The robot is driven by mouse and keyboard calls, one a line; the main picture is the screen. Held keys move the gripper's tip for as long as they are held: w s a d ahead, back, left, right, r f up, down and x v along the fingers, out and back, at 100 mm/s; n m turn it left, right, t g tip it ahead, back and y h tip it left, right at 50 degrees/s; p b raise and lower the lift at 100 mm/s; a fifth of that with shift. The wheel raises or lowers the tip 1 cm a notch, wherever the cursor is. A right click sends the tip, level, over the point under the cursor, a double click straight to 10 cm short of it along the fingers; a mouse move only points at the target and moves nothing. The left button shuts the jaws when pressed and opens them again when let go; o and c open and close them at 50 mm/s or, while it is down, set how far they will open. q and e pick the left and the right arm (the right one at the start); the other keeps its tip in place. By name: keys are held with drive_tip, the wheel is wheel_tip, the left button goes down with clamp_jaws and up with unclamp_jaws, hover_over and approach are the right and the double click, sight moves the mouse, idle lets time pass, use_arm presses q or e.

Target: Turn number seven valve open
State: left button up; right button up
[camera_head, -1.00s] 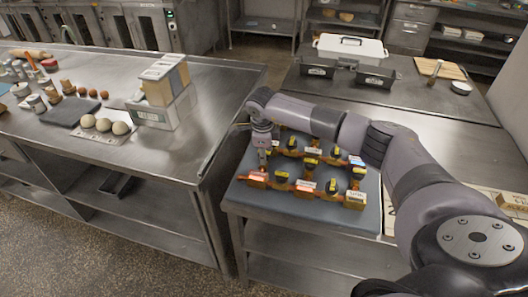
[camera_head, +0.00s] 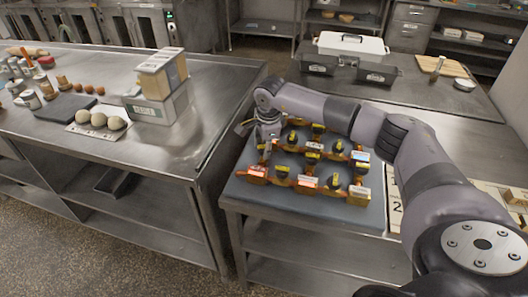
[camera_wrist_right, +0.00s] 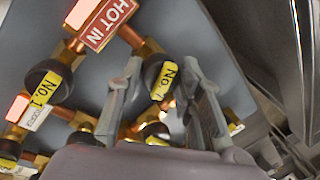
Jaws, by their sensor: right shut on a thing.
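A grey board (camera_head: 300,205) on the steel table carries copper piping with several black valve knobs, each with a yellow number label. My right gripper (camera_head: 266,146) reaches down over the board's back left part. In the right wrist view, the right gripper's fingers (camera_wrist_right: 163,100) stand on both sides of a black knob (camera_wrist_right: 152,70) and are shut on it. Its yellow label starts with "No."; its digit is hard to read. Another knob (camera_wrist_right: 45,85) is left of it, with a label like "No. 1". My left gripper is not in view.
A red "HOT IN" tag (camera_wrist_right: 108,22) sits on the piping near the held knob. Other knobs (camera_head: 335,181) stand close by on the board.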

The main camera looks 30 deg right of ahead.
drive_tip(key=n+b, duration=0.2)
drive_tip(key=shift+d+f+n+y, duration=0.1)
drive_tip(key=shift+n+y, duration=0.2)
drive_tip(key=shift+n, duration=0.1)
drive_tip(key=n+b, duration=0.2)
drive_tip(key=n, duration=0.1)
drive_tip(key=shift+n+y, duration=0.3)
drive_tip(key=shift+y, duration=0.1)
drive_tip(key=n+b, duration=0.1)
drive_tip(key=n, duration=0.2)
drive_tip(key=shift+d+y+b, duration=0.1)
drive_tip(key=shift+y+b, duration=0.2)
drive_tip(key=shift+w+n+g+b, duration=0.1)
drive_tip(key=shift+n+g+b, duration=0.35)
drive_tip(key=shift+n, duration=1.25)
drive_tip(key=shift+r, duration=0.2)
drive_tip(key=o, duration=1.2)
